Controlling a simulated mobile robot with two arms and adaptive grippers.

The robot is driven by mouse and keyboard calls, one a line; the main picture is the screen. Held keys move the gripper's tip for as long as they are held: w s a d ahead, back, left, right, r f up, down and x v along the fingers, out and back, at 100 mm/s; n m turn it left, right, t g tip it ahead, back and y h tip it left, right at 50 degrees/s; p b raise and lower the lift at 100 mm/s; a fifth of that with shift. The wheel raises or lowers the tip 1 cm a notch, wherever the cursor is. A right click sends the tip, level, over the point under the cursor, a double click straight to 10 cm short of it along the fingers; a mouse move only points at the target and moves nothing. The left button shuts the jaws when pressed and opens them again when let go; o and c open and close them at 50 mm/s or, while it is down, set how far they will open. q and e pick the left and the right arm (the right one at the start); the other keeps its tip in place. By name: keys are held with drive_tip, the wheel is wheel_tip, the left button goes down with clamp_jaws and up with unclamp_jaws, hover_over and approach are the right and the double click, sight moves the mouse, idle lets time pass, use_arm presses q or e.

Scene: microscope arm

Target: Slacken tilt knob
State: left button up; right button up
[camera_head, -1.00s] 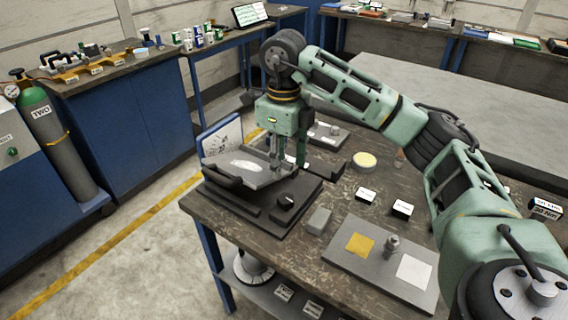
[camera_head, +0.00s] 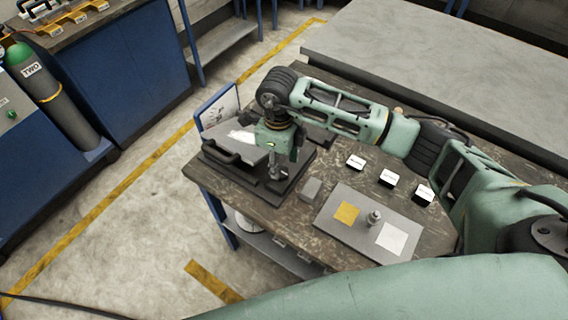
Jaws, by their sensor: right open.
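The device with the black base (camera_head: 222,173) and a light grey plate (camera_head: 243,141) stands at the left end of the workbench. My right gripper (camera_head: 277,174) points down over the front right part of that base. Its fingers are open, around or just above the spot where the small black tilt knob sits. The fingers and the gripper body hide the knob, so I cannot tell whether they touch it. My left gripper is out of view.
On the workbench (camera_head: 300,222), a grey block (camera_head: 311,189) lies right of the device. A grey tray (camera_head: 338,232) holds a yellow square, a metal piece and a white square. Several small white-topped boxes (camera_head: 388,179) stand behind. A green link of mine crosses the bottom.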

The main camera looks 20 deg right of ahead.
sight(280, 170)
wheel_tip(280, 170, down, 4)
drive_tip(key=shift+r+p, duration=0.1)
drive_tip(key=shift+p, duration=0.4)
drive_tip(key=shift+f, duration=0.55)
drive_tip(key=c, duration=1)
drive_tip(key=shift+f+m+b, duration=0.1)
drive_tip(key=shift+m+b, duration=0.3)
drive_tip(key=shift+m, duration=0.2)
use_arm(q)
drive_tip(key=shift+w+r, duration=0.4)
use_arm(e)
drive_tip(key=shift+a, duration=0.1)
